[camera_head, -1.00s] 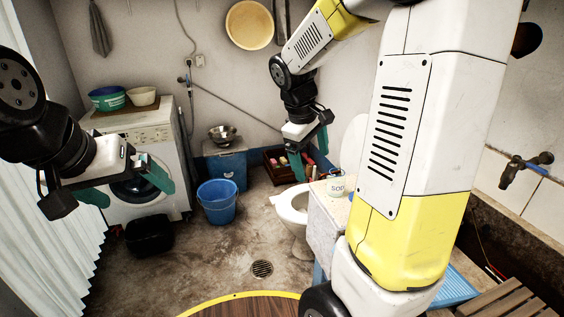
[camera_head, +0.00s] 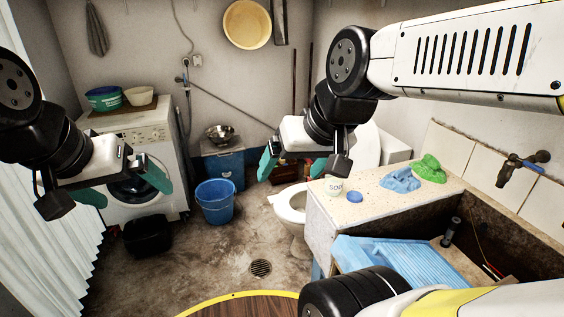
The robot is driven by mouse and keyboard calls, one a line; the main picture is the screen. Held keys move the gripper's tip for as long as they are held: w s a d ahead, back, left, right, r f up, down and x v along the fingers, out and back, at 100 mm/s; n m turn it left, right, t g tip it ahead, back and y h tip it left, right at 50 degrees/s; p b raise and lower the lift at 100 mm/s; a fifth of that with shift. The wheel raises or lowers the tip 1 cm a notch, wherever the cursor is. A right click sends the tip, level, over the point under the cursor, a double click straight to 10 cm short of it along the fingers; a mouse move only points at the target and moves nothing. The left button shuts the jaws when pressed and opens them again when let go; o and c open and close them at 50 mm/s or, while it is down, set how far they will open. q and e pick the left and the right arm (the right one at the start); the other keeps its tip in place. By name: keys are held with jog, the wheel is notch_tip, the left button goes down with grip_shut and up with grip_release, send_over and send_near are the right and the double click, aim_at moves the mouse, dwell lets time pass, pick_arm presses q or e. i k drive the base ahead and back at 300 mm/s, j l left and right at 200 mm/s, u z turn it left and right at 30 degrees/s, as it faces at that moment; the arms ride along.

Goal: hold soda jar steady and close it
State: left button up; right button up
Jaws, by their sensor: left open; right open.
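The soda jar (camera_head: 334,188), small and white with green lettering, stands upright near the left end of the speckled stone counter (camera_head: 378,207). A round blue lid (camera_head: 354,197) lies on the counter just to its right, apart from the jar. My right gripper (camera_head: 293,171) is open and empty, to the upper left of the jar in the picture, with its right finger close to the jar in view. My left gripper (camera_head: 130,196) is open and empty at the far left, in front of the washing machine, well away from the jar.
A blue cloth (camera_head: 401,180) and a green cloth (camera_head: 429,168) lie behind on the counter. The stone trough (camera_head: 500,225) with a blue washboard (camera_head: 405,262) is at the right. A toilet (camera_head: 290,205) and blue bucket (camera_head: 216,202) stand left of the counter.

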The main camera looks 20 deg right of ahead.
aim_at(333, 186)
jog(key=z, duration=1.25)
